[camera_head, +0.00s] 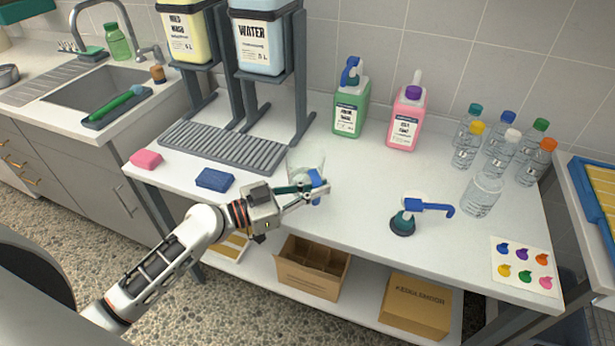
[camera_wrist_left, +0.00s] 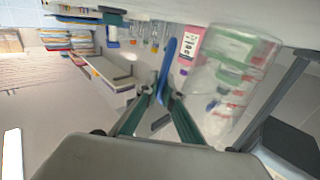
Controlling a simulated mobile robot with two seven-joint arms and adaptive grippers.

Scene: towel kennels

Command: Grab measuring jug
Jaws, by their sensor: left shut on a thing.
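My left gripper (camera_head: 318,189) reaches in from the front left and is shut on the jug's blue handle. In the left wrist view the handle (camera_wrist_left: 166,68) sits between the two green-sided fingers (camera_wrist_left: 163,97). The clear jug body (camera_wrist_left: 222,82) with red markings is just right of them. I cannot tell whether the jug touches the table. My right gripper is not in view.
A blue sponge (camera_head: 215,179) and a pink sponge (camera_head: 146,159) lie left of the jug. Green (camera_head: 346,116) and pink (camera_head: 404,126) bottles stand behind. A pump head (camera_head: 404,222) and several clear bottles are to the right. Table between is clear.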

